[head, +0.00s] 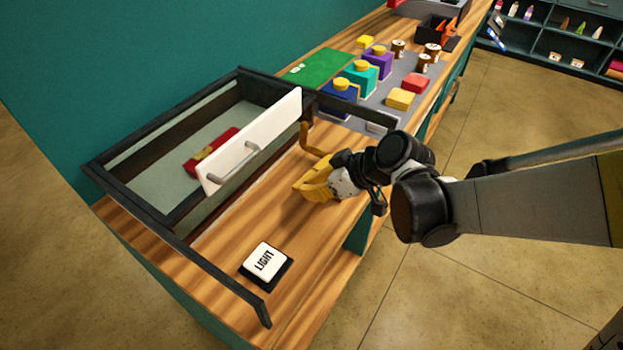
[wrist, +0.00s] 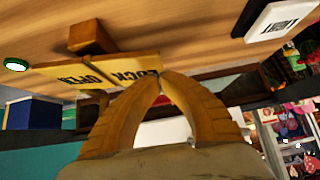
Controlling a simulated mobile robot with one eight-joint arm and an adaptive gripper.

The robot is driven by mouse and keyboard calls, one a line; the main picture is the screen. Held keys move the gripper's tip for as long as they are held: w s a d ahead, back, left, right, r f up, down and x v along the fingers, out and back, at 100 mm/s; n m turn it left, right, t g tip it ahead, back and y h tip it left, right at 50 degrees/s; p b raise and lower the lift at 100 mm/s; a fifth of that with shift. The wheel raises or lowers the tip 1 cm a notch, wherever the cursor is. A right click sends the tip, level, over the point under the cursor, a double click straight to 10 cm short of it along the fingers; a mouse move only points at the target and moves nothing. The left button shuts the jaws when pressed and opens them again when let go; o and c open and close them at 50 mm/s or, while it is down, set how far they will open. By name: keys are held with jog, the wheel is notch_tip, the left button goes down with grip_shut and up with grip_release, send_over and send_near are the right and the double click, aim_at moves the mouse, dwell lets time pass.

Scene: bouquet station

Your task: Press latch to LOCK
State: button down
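My gripper (wrist: 161,74) has yellow fingers whose tips meet in the wrist view, with nothing seen between them. The tips overlap the edge of a yellow plate marked LOCK (wrist: 122,68). A yellow plate marked OPEN (wrist: 75,78) lies beside it. A brown block (wrist: 91,37), perhaps the latch, stands next to the plates. I cannot tell whether my fingertips touch the LOCK plate. In the head view my gripper (head: 303,187) is low over the wooden counter, right of the white panel; the labels are not readable there.
A dark-framed case (head: 130,152) holds a red item with a yellow band (head: 212,152). A white panel with a handle (head: 252,140) stands at its side. A LIGHT button (head: 265,260) is on the near counter. Coloured blocks (head: 362,75) stand farther back. A green lamp (wrist: 16,64) shows.

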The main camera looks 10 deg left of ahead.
jog(key=shift+s+a+f+n+t+h+b, duration=0.1)
jog(key=shift+s+f+n+t+h+b, duration=0.15)
jog(key=shift+f+t, duration=0.2)
jog(key=shift+s+a+f+n+t+h+b, duration=0.1)
jog(key=shift+f+n+t+b, duration=0.05)
jog(key=shift+f+t+b, duration=0.25)
jog(key=shift+f, duration=0.45)
jog(key=shift+b, duration=0.3)
jog(key=shift+r, duration=0.1)
jog(key=shift+r+p, duration=0.3)
jog(key=shift+p, duration=0.1)
jog(key=r+p, duration=0.1)
jog(key=r, duration=0.1)
jog(key=r+p, duration=0.1)
jog(key=shift+s+a+r+p, duration=0.1)
jog(key=shift+s+a+p, duration=0.1)
jog(key=shift+s+p, duration=0.1)
jog(key=s+p+v, duration=0.1)
jog(key=p+v, duration=0.2)
jog(key=v, duration=0.7)
jog(key=shift+p, duration=0.4)
